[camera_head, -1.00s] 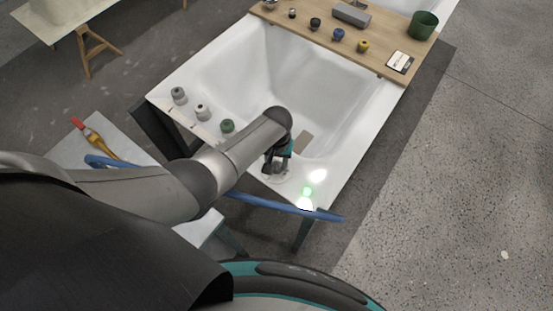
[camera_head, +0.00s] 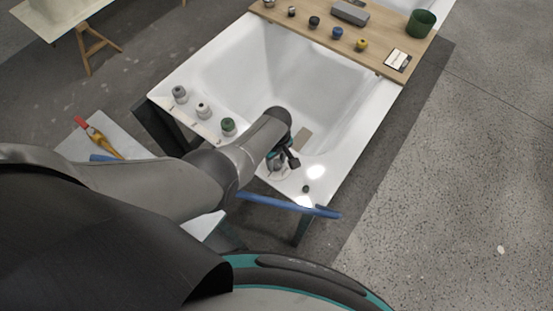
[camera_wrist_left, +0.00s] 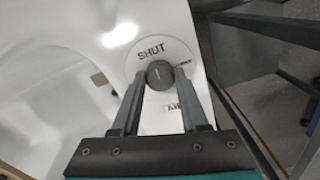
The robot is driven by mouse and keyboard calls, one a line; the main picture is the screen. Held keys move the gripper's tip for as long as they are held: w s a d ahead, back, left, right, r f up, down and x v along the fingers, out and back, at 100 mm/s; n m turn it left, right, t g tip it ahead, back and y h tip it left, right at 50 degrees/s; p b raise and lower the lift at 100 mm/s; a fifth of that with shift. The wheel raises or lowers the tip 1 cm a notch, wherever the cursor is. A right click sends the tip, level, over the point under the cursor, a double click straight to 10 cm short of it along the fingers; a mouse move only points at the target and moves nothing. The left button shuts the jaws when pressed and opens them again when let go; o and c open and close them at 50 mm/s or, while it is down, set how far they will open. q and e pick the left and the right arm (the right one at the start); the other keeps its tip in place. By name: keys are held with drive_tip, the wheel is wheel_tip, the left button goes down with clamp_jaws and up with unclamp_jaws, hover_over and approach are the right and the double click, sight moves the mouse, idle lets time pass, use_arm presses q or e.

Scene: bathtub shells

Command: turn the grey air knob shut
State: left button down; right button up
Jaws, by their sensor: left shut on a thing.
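The grey air knob (camera_wrist_left: 160,74) sits on a round white dial plate (camera_wrist_left: 141,58) lettered SHUT, with an AIR label (camera_wrist_left: 173,107) beside it. My left gripper (camera_wrist_left: 160,82) is shut on this knob, one finger on each side. A faint light mark shows on the knob's top, near the SHUT lettering; its exact pointing is hard to tell. In the head view my left gripper (camera_head: 283,163) is over the tub's near rim, and the dial plate (camera_head: 279,174) shows partly under it. The knob is hidden there. My right gripper is not in view.
The white bathtub (camera_head: 375,125) has more knobs on its left rim, including a green one (camera_head: 228,126). A small dark indicator (camera_head: 306,189) is right of the gripper. A wooden board (camera_head: 390,28) with several knobs and a green cup (camera_head: 421,23) spans the far side. A blue hose (camera_head: 290,204) hangs below the rim.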

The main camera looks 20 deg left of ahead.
use_arm(q)
drive_tip(key=shift+n, duration=0.4)
drive_tip(key=shift+c, duration=2.1)
unclamp_jaws()
drive_tip(key=shift+r+p, duration=0.5)
drive_tip(key=shift+r, duration=0.05)
wheel_tip(320, 180, up, 10)
drive_tip(key=p, duration=0.5)
wheel_tip(320, 180, up, 4)
hover_over(277, 163)
